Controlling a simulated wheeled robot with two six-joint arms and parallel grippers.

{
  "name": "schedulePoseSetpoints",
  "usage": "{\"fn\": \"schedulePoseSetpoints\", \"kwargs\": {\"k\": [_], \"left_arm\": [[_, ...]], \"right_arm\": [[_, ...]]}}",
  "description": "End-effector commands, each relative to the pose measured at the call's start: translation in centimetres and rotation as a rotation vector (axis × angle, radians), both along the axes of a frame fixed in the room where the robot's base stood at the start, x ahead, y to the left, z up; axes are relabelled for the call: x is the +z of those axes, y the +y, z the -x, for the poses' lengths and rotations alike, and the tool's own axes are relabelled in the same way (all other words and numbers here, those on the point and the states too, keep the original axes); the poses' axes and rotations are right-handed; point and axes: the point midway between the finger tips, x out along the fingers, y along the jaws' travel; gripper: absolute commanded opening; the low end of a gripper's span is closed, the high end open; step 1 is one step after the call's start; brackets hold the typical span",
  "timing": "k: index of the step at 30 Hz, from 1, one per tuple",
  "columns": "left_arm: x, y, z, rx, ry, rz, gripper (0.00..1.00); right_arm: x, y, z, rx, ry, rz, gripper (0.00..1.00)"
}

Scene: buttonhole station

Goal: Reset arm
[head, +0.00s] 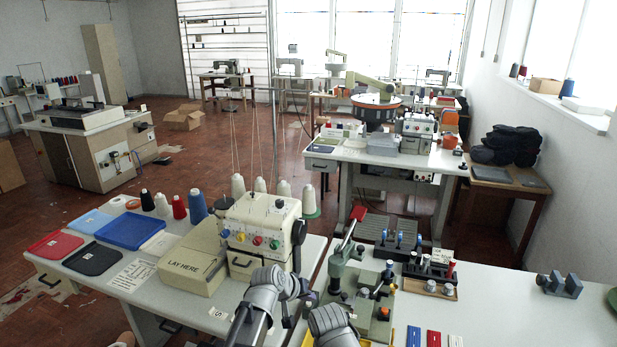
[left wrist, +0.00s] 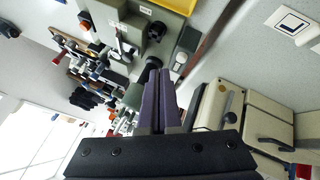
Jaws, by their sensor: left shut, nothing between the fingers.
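My left gripper (left wrist: 157,85) shows in the left wrist view with its two dark fingers together and nothing between them. It hangs in free air, apart from the machines beyond. In the head view my left arm comes up at the bottom middle, in front of the cream machine with coloured knobs (head: 262,225); its fingertips are hard to make out there. Another grey arm part of mine stands to its right at the bottom edge. My right gripper cannot be made out.
The "LAY HERE" box (head: 190,268) stands left of the cream machine, near a blue tray (head: 133,230). A green machine (head: 358,280) stands close to the right of my arm, before a rack of blue-topped tools (head: 398,240). The right table (head: 510,310) has free room.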

Motion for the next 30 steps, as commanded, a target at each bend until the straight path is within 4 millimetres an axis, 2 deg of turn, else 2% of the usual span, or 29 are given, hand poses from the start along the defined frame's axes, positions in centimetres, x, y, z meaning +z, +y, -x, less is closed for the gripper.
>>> {"fn": "schedulePoseSetpoints", "kwargs": {"k": [1, 6, 9, 12, 15, 18, 30], "left_arm": [[-1.0, -0.2, 3.0, -0.051, 0.045, -0.060, 0.00], [-4.1, 1.4, 12.6, -0.225, 0.244, -0.324, 0.00], [-4.8, 3.1, 17.1, -0.294, 0.347, -0.457, 0.00], [-5.0, 4.7, 20.2, -0.336, 0.426, -0.557, 0.00], [-4.9, 5.6, 21.9, -0.356, 0.473, -0.613, 0.00], [-4.9, 6.0, 22.5, -0.362, 0.491, -0.635, 0.00], [-4.9, 6.0, 22.4, -0.361, 0.491, -0.634, 0.00]], "right_arm": [[0.0, 0.0, 0.0, 0.000, 0.000, 0.000, 0.50], [0.0, 0.0, 0.0, 0.000, 0.000, 0.000, 0.50], [0.0, 0.0, 0.0, 0.000, 0.000, 0.000, 0.50], [0.0, 0.0, 0.0, 0.000, 0.000, 0.000, 0.50], [0.0, 0.0, 0.0, 0.000, 0.000, 0.000, 0.50], [0.0, 0.0, 0.0, 0.000, 0.000, 0.000, 0.50], [0.0, 0.0, 0.0, 0.000, 0.000, 0.000, 0.50]]}}
